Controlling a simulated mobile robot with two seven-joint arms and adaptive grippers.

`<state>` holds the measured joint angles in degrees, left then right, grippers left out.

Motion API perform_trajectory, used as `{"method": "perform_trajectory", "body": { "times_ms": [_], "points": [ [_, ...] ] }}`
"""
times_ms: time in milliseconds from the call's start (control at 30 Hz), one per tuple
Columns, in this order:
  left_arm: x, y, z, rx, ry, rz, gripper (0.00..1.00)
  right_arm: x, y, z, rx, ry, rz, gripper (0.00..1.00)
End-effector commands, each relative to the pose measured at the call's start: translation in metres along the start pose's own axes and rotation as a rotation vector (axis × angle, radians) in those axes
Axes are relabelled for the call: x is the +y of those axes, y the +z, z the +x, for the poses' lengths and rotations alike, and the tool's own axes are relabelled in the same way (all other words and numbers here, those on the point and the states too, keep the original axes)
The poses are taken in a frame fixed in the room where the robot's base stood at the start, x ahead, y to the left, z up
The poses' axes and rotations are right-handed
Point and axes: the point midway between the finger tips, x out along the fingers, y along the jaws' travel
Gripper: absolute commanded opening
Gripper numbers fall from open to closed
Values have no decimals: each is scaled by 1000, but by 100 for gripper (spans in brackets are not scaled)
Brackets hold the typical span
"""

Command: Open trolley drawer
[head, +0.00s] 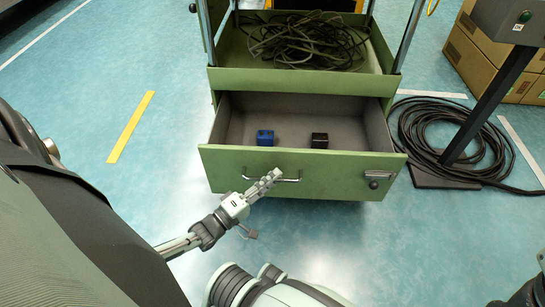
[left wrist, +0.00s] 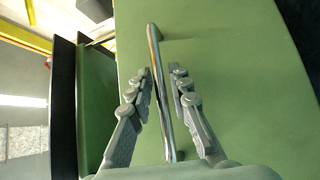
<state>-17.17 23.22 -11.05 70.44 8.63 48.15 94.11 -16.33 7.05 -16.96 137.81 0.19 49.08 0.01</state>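The green trolley drawer (head: 330,168) is pulled out, and its grey inside shows in the head view. A thin metal bar handle (head: 289,180) is on its front; in the left wrist view the handle (left wrist: 158,95) runs upright against the green front. My left gripper (head: 268,180) is at the left part of the handle. In the left wrist view its fingers (left wrist: 161,82) are apart, one on each side of the bar. A gap shows between the right finger and the bar; the left finger is very close to it. My right gripper is not seen.
A blue block (head: 265,138) and a black block (head: 320,140) lie in the drawer. A tangled cable (head: 305,42) lies on the tray above. A latch (head: 379,178) is at the front's right. Coiled cable (head: 415,125) and cardboard boxes (head: 485,65) are at right.

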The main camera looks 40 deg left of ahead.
Motion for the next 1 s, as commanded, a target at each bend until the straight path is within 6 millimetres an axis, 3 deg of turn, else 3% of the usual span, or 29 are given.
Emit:
{"method": "perform_trajectory", "body": {
  "times_ms": [400, 600, 1000],
  "points": [
    [-1, -1, -64, 0, -4, 1, 19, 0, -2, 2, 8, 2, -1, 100],
    [0, -1, -73, 1, -1, 1, 19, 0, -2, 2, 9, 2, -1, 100],
    [0, -1, -72, 1, -1, 1, 19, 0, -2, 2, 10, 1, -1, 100]
  ]
}}
